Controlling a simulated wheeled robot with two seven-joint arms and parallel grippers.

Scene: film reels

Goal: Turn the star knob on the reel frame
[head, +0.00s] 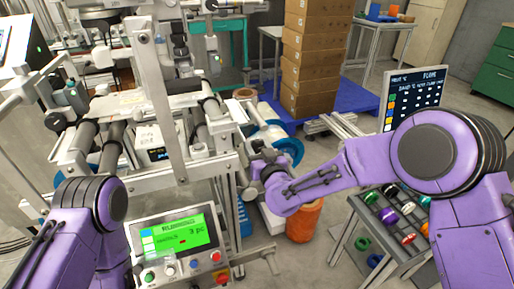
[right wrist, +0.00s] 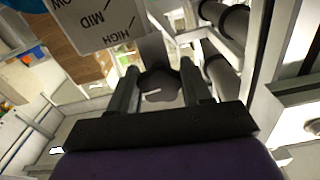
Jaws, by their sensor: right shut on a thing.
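The reel frame (head: 185,170) is a pale metal structure with dark rollers on the left of the head view. My right gripper (head: 262,165) is at its right side, small and partly hidden by my wrist. In the right wrist view my right gripper (right wrist: 160,88) has its two dark fingers on either side of the dark star knob (right wrist: 158,82), shut on it. The knob's far side and its mounting are hard to make out. My left arm shows at the lower left of the head view, but its gripper is out of view.
A plate marked LOW, MID, HIGH (right wrist: 95,22) is close by the knob. A control panel with a green screen (head: 180,240) stands in front of the frame. An orange spool (head: 304,220) and a cart of coloured spools (head: 395,225) are to the right.

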